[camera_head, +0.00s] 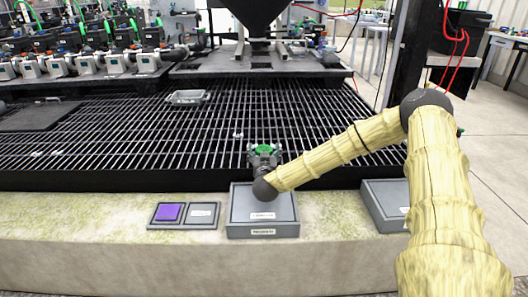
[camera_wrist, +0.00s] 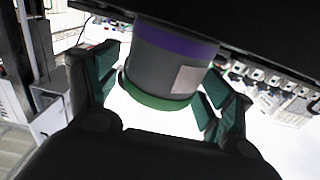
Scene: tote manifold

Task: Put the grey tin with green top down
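The grey tin with green top (camera_wrist: 165,70) fills the middle of the wrist view, which appears upside down. It has a purple band, a pale label and a green rim. My gripper (camera_wrist: 160,85) has its teal-padded fingers on both sides of the tin, closed against it. In the head view the green top (camera_head: 264,150) shows between the fingers of my gripper (camera_head: 264,156), just beyond the dark wrist joint. The tin's lower part is hidden there, so its height above what is below cannot be told.
A grey labelled box (camera_head: 262,228) is on the stone ledge (camera_head: 110,240) just below my gripper. Left of it are a purple pad (camera_head: 168,212) and a grey pad (camera_head: 203,213). Another grey box (camera_head: 385,205) is at right. A small tray (camera_head: 188,97) lies on the black grating (camera_head: 150,140).

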